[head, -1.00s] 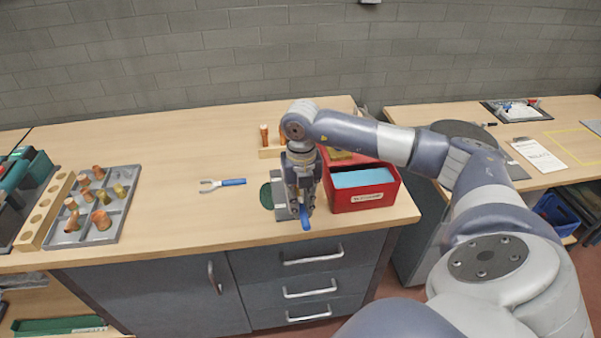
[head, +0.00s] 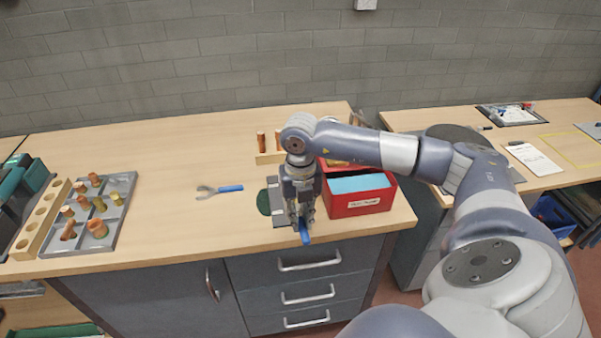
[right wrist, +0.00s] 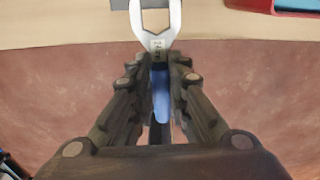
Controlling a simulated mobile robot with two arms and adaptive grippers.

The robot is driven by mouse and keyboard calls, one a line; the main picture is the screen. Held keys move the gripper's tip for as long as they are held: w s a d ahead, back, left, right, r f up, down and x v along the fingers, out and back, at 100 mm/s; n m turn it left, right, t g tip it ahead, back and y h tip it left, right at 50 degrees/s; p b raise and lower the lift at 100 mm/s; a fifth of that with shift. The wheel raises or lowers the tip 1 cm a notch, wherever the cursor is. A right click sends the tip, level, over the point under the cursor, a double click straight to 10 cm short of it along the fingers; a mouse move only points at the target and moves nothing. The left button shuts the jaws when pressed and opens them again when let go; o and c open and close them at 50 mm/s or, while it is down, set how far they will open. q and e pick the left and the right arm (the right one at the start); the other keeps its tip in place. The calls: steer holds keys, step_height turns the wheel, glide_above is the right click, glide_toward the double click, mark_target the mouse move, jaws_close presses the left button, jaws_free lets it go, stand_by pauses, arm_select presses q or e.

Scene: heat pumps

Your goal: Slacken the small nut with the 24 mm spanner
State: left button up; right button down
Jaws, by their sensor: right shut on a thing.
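My right gripper (head: 302,222) is shut on a blue-handled spanner (head: 305,236) at the front edge of the bench. In the right wrist view the fingers (right wrist: 160,80) close around its blue handle, and the pale open-ended head (right wrist: 156,32) points up the picture over the bench edge. A small label sits at its neck, hard to read. A grey fixture (head: 280,208) is partly behind the gripper. I cannot make out the small nut, or whether the spanner's jaws touch anything. A second blue-handled spanner (head: 220,190) lies on the bench to the left. My left gripper is out of view.
A red box (head: 360,205) stands close right of the gripper. A wooden block with copper-coloured pieces (head: 268,158) is behind. A grey divided tray (head: 112,235) of fittings lies at left. The bench between tray and second spanner is clear.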

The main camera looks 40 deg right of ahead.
step_height(320, 180, up, 12)
steer(key=p, duration=0.7)
steer(key=shift+f, duration=0.2)
stand_by(0.3)
stand_by(0.4)
